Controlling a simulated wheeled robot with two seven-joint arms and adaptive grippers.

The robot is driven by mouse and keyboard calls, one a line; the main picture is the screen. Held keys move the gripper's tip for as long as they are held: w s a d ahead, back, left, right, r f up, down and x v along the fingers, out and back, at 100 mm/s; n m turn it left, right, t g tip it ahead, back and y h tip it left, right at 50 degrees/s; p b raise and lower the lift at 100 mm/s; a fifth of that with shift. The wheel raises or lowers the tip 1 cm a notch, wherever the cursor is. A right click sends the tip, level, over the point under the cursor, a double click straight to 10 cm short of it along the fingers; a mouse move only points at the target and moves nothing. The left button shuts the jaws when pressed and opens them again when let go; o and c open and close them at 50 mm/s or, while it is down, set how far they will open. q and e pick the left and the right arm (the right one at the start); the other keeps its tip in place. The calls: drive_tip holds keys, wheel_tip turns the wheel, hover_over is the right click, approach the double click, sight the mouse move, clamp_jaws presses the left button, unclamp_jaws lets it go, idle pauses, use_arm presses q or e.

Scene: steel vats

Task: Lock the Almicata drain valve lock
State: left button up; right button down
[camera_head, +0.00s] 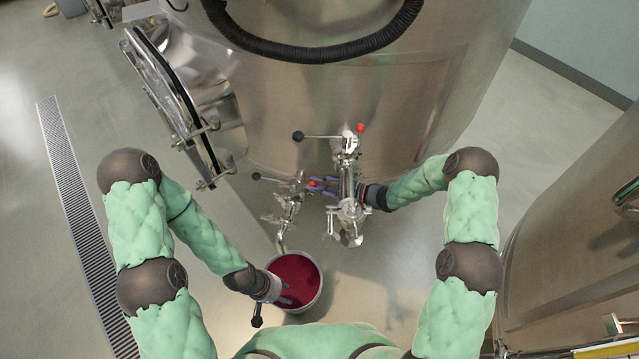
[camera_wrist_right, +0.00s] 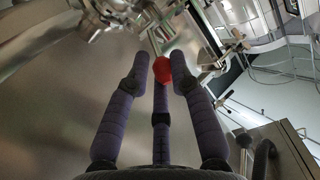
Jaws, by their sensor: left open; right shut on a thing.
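The steel drain valve assembly (camera_head: 348,205) juts from the front of the vat, with a second steel valve part (camera_head: 287,212) to its left. A small red knob (camera_head: 312,184) sits between them, and it also shows in the right wrist view (camera_wrist_right: 162,70). My right gripper (camera_head: 321,187) reaches in from the right behind the drain valve and is shut on this red knob, its purple fingers around it. The fingers partly hide the knob. My left gripper (camera_head: 284,298) is open and low, over the bucket of red liquid, apart from the valves.
A steel bucket (camera_head: 319,292) with dark red liquid stands below the valves. Black-tipped levers (camera_head: 298,136) and another red knob (camera_head: 361,128) stick out above. The large steel vat (camera_head: 300,100) fills the back. A round hatch (camera_head: 172,95) stands open at left. Another vat (camera_head: 570,270) is at right.

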drive_tip(key=h+p, duration=0.1)
drive_tip(key=a+r+g+h+p, duration=0.1)
drive_tip(key=shift+s+a+r+p, duration=0.1)
drive_tip(key=shift+r+p, duration=0.15)
drive_tip(key=shift+p, duration=0.15)
drive_tip(key=shift+a+h+p, duration=0.25)
drive_tip(key=shift+h+p, duration=0.45)
drive_tip(key=shift+p, duration=0.2)
drive_tip(key=shift+f, duration=0.1)
drive_tip(key=c, duration=1.5)
unclamp_jaws()
drive_tip(key=o, duration=0.3)
drive_tip(key=shift+d, duration=0.1)
